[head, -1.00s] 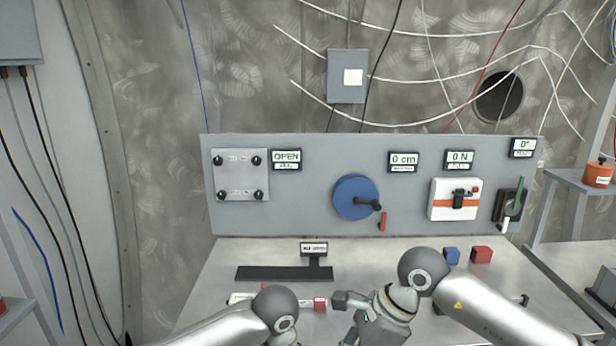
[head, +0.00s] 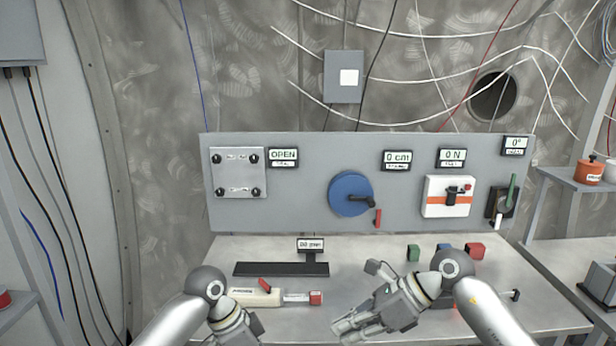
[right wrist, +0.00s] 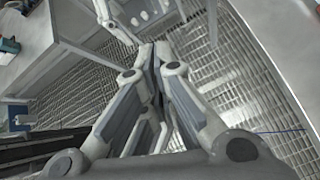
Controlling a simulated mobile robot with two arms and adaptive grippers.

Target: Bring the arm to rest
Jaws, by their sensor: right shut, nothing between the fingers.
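My right gripper (head: 340,328) reaches in from the right in the head view, low over the front of the steel workbench (head: 375,258). In the right wrist view its fingers (right wrist: 155,52) meet at the tips, shut with nothing between them, above a grated floor. My left gripper (head: 238,332) is at the bottom of the head view, near the bench's front edge. Its fingertips are not clear, so I cannot tell whether it is open.
A grey panel (head: 310,165) at the back carries a blue wheel (head: 350,192), a white-orange box and a green-handled lever. On the bench are green (head: 413,252), blue and red (head: 475,250) blocks, a black bar (head: 280,269) and a cream tool (head: 255,297).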

